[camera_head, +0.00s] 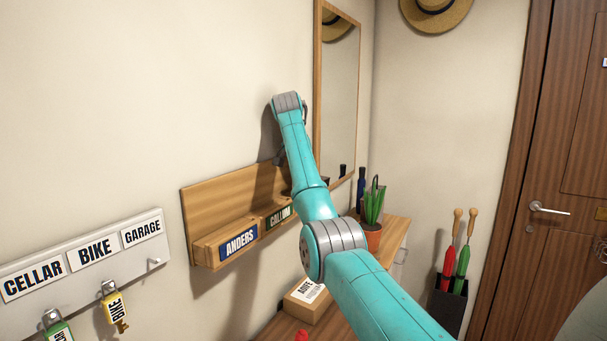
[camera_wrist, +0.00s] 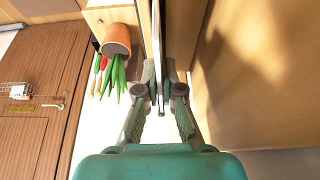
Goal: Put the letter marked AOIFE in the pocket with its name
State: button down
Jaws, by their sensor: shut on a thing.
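My gripper (camera_wrist: 160,88) is shut on a thin pale flat thing (camera_wrist: 157,45), seen edge-on in the wrist view; it looks like a letter, and its marking cannot be read. It stands beside brown wood of the rack. In the head view the wooden wall rack (camera_head: 215,199) has a pocket with a blue ANDERS label (camera_head: 239,242) and a pocket with a green label (camera_head: 279,216), partly hidden by my arm. The rack's right part and my gripper are hidden behind my arm. No pocket marked AOIFE is readable.
A potted plant (camera_head: 373,238) stands near the rack, also in the wrist view (camera_wrist: 117,40). A mirror (camera_head: 340,90) hangs close by. Key hooks are at left.

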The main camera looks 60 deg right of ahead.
jog(key=shift+f, duration=0.7)
jog(key=c, duration=1.2)
grip_release()
jog(key=shift+c, duration=0.2)
notch_tip(320, 180, up, 10)
jog(key=shift+f, duration=0.1)
